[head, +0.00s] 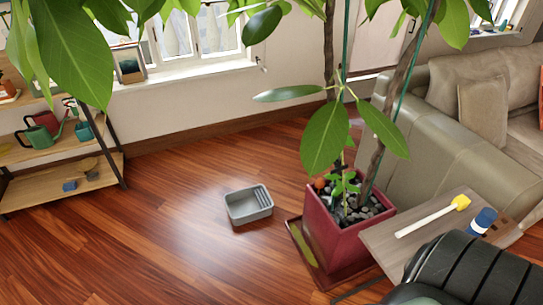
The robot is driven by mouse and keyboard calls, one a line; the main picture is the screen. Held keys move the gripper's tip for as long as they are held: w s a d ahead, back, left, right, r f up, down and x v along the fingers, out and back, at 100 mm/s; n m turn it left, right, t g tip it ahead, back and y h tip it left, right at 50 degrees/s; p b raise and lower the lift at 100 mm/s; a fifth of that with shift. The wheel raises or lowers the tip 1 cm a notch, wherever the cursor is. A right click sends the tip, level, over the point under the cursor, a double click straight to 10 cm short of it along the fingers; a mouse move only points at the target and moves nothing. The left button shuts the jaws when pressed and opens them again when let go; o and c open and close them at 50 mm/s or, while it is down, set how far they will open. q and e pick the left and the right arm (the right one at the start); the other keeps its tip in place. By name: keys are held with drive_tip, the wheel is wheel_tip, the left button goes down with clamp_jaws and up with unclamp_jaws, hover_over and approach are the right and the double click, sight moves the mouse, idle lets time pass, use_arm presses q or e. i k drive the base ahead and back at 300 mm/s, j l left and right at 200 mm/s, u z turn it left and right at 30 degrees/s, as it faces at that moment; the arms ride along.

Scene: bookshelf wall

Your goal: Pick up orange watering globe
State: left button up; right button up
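A small orange round thing (319,183), likely the orange watering globe, shows at the left inside edge of the red square plant pot (340,243). Only its top shows above the grey pebbles, next to green leaves; its lower part is hidden. The pot holds a tall large-leaved plant and stands on a red saucer tray (313,265) on the floor. Neither of my gripper's fingers can be seen. A dark ribbed part at the bottom right looks like part of my arm.
A small wooden table beside the pot bears a yellow-tipped white stick (432,217) and a blue-white container (483,220). A grey bin (249,204) sits on open wooden floor. A sofa (455,135) stands right, a shelf (65,178) left. Large leaves hang in front.

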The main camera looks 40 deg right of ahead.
sight(320, 183)
drive_tip(key=i+j+z, duration=0.1)
drive_tip(key=i, duration=0.4)
drive_tip(key=i+j+z, duration=0.15)
drive_tip(key=i, duration=0.3)
drive_tip(key=i+z, duration=0.2)
drive_tip(key=z, duration=0.2)
drive_tip(key=i+j+z, duration=0.15)
drive_tip(key=z, duration=0.25)
drive_tip(key=i+j+z, duration=0.2)
drive_tip(key=z, duration=0.25)
drive_tip(key=i+j+z, duration=0.2)
drive_tip(key=z, duration=0.2)
